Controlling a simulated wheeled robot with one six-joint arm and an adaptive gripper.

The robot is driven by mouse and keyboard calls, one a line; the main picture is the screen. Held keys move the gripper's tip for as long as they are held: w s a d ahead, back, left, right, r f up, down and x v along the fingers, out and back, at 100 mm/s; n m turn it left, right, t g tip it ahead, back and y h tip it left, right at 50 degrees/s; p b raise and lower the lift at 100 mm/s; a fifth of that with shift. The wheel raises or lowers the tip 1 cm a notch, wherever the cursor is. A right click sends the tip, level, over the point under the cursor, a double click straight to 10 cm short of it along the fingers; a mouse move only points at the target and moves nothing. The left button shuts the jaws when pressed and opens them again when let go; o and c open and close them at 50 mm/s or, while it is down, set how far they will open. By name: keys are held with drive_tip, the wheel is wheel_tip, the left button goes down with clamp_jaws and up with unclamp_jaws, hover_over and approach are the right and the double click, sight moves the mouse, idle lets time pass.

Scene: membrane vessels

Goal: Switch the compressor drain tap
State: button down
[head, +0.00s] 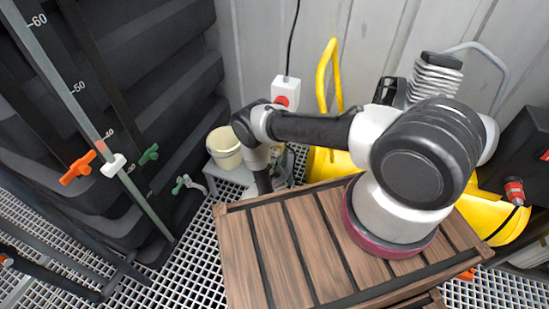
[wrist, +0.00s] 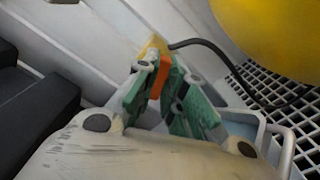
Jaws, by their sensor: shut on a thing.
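The yellow compressor (head: 325,165) stands behind the wooden crate, and its rounded yellow tank (wrist: 275,35) fills the upper right of the wrist view. A small orange piece with a yellow top (wrist: 157,75), seemingly the drain tap's handle, sits between the green pads of my gripper (wrist: 168,82). My gripper is shut on it. The pads hide part of the piece, so its turn angle is unclear. In the head view my arm reaches down between the crate and the wall, and the tap cannot be made out there.
A cream bucket (head: 224,147) stands left of my wrist. A dark cable (wrist: 220,62) runs beside the orange piece. Black ribbed vessels with orange and green taps (head: 78,167) stand at left. Grating covers the floor.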

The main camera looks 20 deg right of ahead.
drive_tip(key=m, duration=0.5)
drive_tip(key=shift+f, duration=0.15)
idle(0.4)
drive_tip(key=shift+s, duration=0.1)
drive_tip(key=c, duration=1.5)
unclamp_jaws()
drive_tip(key=v, duration=1.2)
